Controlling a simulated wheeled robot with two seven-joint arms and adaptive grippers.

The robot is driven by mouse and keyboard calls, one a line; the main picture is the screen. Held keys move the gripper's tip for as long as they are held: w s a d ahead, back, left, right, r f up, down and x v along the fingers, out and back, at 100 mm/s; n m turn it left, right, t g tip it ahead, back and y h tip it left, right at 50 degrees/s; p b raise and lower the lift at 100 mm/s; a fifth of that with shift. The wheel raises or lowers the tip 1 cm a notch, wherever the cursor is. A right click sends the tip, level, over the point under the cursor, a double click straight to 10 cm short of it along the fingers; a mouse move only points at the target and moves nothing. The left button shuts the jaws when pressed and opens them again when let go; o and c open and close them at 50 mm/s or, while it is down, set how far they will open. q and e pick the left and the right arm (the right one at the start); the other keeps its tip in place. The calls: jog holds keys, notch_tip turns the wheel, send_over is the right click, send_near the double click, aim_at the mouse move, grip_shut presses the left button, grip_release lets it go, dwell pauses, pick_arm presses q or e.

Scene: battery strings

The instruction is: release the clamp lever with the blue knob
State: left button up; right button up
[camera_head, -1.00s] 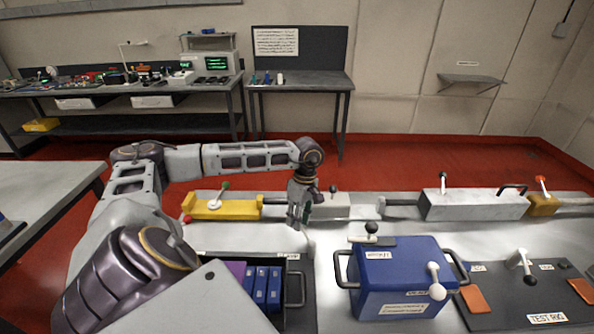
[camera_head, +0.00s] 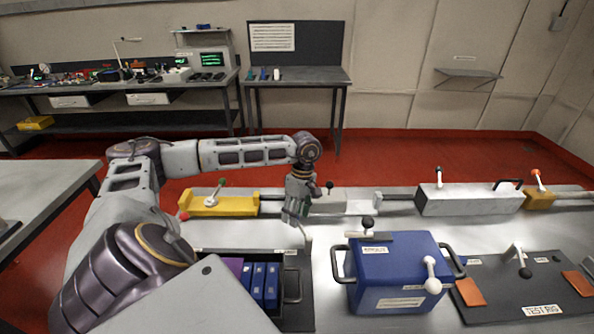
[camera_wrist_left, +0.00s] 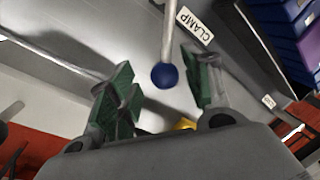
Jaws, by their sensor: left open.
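The blue knob (camera_wrist_left: 165,76) sits at the end of a pale lever rod (camera_wrist_left: 169,32) in the left wrist view. My left gripper (camera_wrist_left: 160,92) is open, with one green-padded finger on each side of the knob and a visible gap on both sides. A white CLAMP label (camera_wrist_left: 194,25) lies beside the rod. In the head view my left gripper (camera_head: 295,212) points down over the bench near the lever rod (camera_head: 307,238); the knob is hidden there. My right gripper is not in view.
A dark bin (camera_head: 293,285) with blue and purple blocks stands just in front. A blue box (camera_head: 400,270) with handles and levers is to the right. Behind are a yellow fixture (camera_head: 222,207) and a grey block (camera_head: 465,200), both with levers. A test rig panel (camera_head: 500,312) is at right.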

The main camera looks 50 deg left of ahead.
pick_arm(q)
notch_tip(320, 180, up, 12)
jog(key=w, duration=0.2)
jog(key=shift+w+a+f, duration=0.15)
jog(key=shift+w+f, duration=0.05)
dwell(0.3)
dwell(0.6)
